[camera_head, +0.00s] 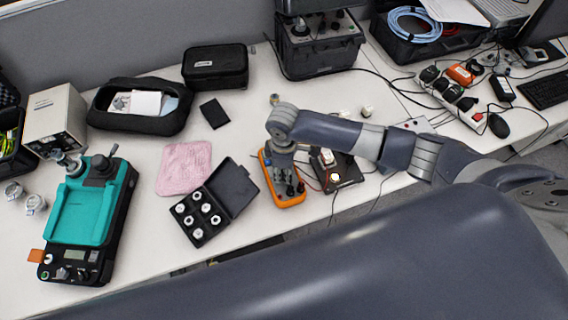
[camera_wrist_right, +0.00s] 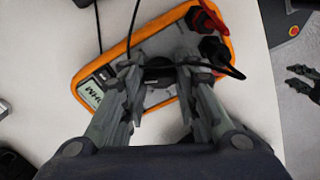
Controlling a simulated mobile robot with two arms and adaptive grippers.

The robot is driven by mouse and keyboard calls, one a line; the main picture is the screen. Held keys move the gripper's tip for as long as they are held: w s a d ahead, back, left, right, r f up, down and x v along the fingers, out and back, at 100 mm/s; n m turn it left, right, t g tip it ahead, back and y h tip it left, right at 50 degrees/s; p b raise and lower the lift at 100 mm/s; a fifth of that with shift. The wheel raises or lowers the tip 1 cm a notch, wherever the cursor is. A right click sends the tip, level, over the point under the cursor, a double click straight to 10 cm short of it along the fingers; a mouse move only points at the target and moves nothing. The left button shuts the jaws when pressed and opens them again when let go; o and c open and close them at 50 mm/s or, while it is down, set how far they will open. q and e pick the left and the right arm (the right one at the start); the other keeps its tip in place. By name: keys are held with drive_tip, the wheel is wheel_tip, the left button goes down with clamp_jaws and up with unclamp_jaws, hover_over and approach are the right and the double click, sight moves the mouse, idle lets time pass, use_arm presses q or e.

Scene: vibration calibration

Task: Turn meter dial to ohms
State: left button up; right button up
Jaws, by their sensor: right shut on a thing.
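The orange-edged meter (camera_head: 291,199) lies on the white table, right of the open black case. In the right wrist view the meter (camera_wrist_right: 140,37) fills the middle. Its small display (camera_wrist_right: 90,94) shows letters that look like "OHM". My right gripper (camera_head: 282,158) reaches down over the meter's upper part. In the wrist view the fingers of my right gripper (camera_wrist_right: 159,72) are shut on the dark round dial (camera_wrist_right: 158,68), one on each side. The fingers partly cover the dial, so its pointer cannot be read. A red and a black plug sit at the meter's other end.
A black case (camera_head: 236,188) with several white-topped cylinders stands left of the meter. A black device (camera_head: 350,172) with cables stands close on its right. A pink cloth (camera_head: 183,168) and a teal-topped instrument (camera_head: 82,215) lie farther left. The table's front edge is near the meter.

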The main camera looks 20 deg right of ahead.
drive_tip(key=shift+m+p, duration=1.1)
drive_tip(key=shift+m, duration=0.2)
drive_tip(key=o, duration=1.1)
wheel_tip(320, 180, up, 12)
